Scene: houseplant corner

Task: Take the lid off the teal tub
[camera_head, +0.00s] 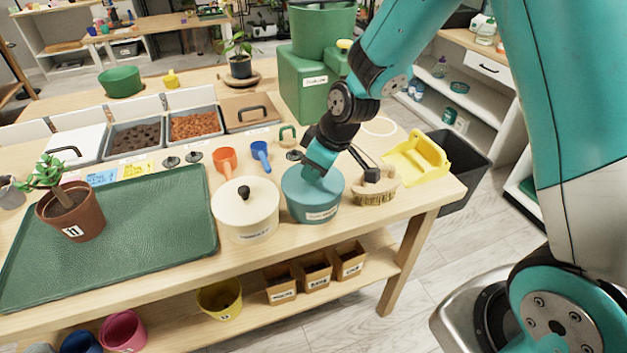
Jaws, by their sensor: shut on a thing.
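The teal tub (314,210) stands on the wooden table near its front right, with a label on its front. Its teal lid (298,183) is on top and looks seated on the rim. My gripper (318,172) reaches down from the upper right onto the middle of the lid. It is shut on the lid's knob, which the fingers hide. The fingertips themselves are hard to make out.
A cream tub (246,222) with a dark knob stands close on the left. A green tray (150,235) with a potted plant (70,208) fills the left. Scoops (261,153) lie behind.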

